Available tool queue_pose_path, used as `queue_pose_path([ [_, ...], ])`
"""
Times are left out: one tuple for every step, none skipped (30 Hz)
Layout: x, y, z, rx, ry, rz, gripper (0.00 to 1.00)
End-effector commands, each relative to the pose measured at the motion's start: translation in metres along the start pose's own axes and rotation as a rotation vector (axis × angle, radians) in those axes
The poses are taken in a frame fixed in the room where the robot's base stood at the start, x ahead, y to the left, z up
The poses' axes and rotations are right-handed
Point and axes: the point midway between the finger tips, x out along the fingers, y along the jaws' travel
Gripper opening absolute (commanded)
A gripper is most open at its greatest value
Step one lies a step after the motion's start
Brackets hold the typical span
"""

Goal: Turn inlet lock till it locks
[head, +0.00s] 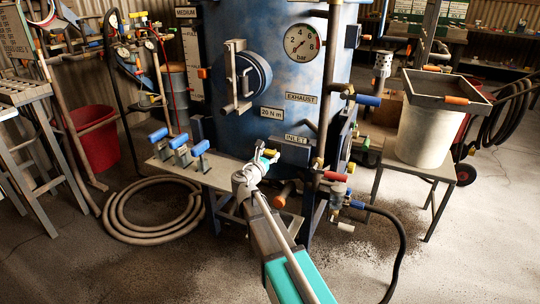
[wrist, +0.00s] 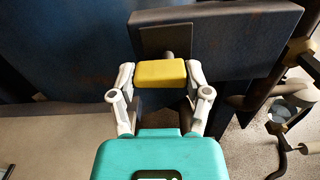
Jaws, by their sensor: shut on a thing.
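The inlet lock shows as a yellow block (wrist: 160,73) in the wrist view, in front of a dark plate on a dark box. In the head view its yellow part (head: 270,153) shows at the left end of the dark box (head: 291,153), below and left of the INLET label (head: 296,139). My gripper (wrist: 160,76) is shut on the yellow block, with one finger at each side. In the head view my gripper (head: 262,160) reaches the lock from the front. The block looks about level in the wrist view. Whether it is locked cannot be told.
The blue pot (head: 270,80) stands right behind the lock. Blue-handled valves (head: 178,141) on a shelf are to the left. A red-handled valve (head: 335,176) and a black hose (head: 398,235) are to the right. A coiled hose (head: 150,210) lies on the floor.

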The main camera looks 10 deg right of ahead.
Motion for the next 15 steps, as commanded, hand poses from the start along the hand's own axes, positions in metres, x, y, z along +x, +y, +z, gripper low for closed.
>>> queue_pose_path([
  [0.0, -0.0021, 0.0004, 0.022, 0.0, -0.006, 0.15],
  [0.0, -0.0021, 0.0005, 0.037, 0.0, -0.006, 0.15],
  [0.0, -0.0021, 0.0007, 0.059, 0.0, -0.006, 0.15],
  [-0.0001, -0.0022, 0.0009, 0.078, 0.0, -0.006, 0.15],
  [-0.0001, -0.0022, 0.001, 0.097, 0.0, -0.006, 0.15],
  [-0.0001, -0.0023, 0.0013, 0.125, 0.0, -0.006, 0.15],
  [-0.0001, -0.0024, 0.0015, 0.148, 0.0, -0.006, 0.15],
  [-0.0001, -0.0025, 0.0016, 0.171, 0.0, -0.006, 0.15],
  [-0.0002, -0.0025, 0.0019, 0.204, 0.0, -0.006, 0.15],
  [-0.0002, -0.0026, 0.0021, 0.229, 0.0, -0.006, 0.15],
  [-0.0002, -0.0027, 0.0023, 0.255, 0.0, -0.006, 0.15],
  [-0.0002, -0.0028, 0.0026, 0.292, 0.0, -0.006, 0.15],
  [-0.0003, -0.0029, 0.0028, 0.319, 0.0, -0.006, 0.15],
  [-0.0002, -0.0029, 0.003, 0.348, 0.0, -0.006, 0.15],
  [-0.0003, -0.0031, 0.0033, 0.386, -0.001, -0.006, 0.15],
])
